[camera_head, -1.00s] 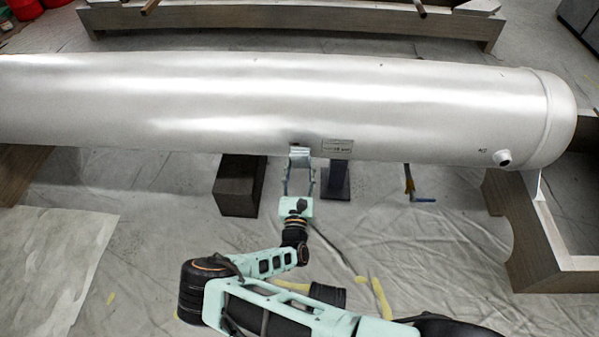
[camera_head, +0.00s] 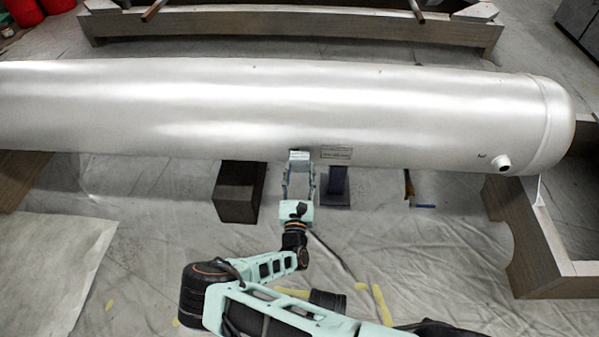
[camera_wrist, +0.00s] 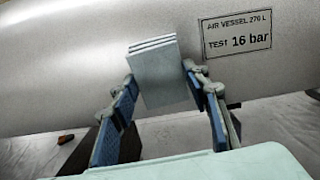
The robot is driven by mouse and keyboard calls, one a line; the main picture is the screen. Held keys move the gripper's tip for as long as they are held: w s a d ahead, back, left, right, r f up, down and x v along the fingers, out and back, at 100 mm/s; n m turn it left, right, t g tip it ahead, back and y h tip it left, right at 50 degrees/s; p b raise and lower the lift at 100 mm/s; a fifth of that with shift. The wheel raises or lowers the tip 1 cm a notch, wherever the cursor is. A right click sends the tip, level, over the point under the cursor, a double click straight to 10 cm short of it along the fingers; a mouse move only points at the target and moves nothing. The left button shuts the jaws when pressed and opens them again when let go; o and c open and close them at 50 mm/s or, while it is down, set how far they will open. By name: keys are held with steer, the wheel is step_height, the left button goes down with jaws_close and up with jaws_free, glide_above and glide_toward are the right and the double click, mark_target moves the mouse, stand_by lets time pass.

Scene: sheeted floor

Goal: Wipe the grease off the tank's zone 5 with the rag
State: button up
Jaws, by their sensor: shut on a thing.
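The tank (camera_head: 290,105) is a long silver cylinder lying across the head view; it fills the upper wrist view (camera_wrist: 60,60). My gripper (camera_head: 299,166) is at its lower near side, just left of the label plate (camera_head: 337,152). In the wrist view my gripper (camera_wrist: 158,76) is shut on a folded, pale grey rag (camera_wrist: 163,78). The rag's layered end is against or very close to the tank; contact is unclear. The rag also shows in the head view (camera_head: 299,155). No grease patch or zone number is clearly visible; the rag hides the surface behind it.
The label plate (camera_wrist: 237,34) reads "AIR VESSEL 270 L, TEST 16 bar". A dark block (camera_head: 237,192) and a dark stand (camera_head: 336,187) are under the tank beside my gripper. A wooden cradle (camera_head: 518,240) is at right. A paper sheet (camera_head: 50,260) lies on the floor at left.

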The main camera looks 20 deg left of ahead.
steer(key=shift+w+a+r, duration=0.15)
steer(key=shift+w+a, duration=0.05)
steer(key=shift+w, duration=0.4)
steer(key=a, duration=0.2)
steer(key=s+a, duration=0.1)
steer(key=shift+s+a+b, duration=0.1)
steer(key=shift+a+b, duration=0.3)
steer(key=shift+w+d, duration=0.1)
steer(key=shift+w, duration=0.1)
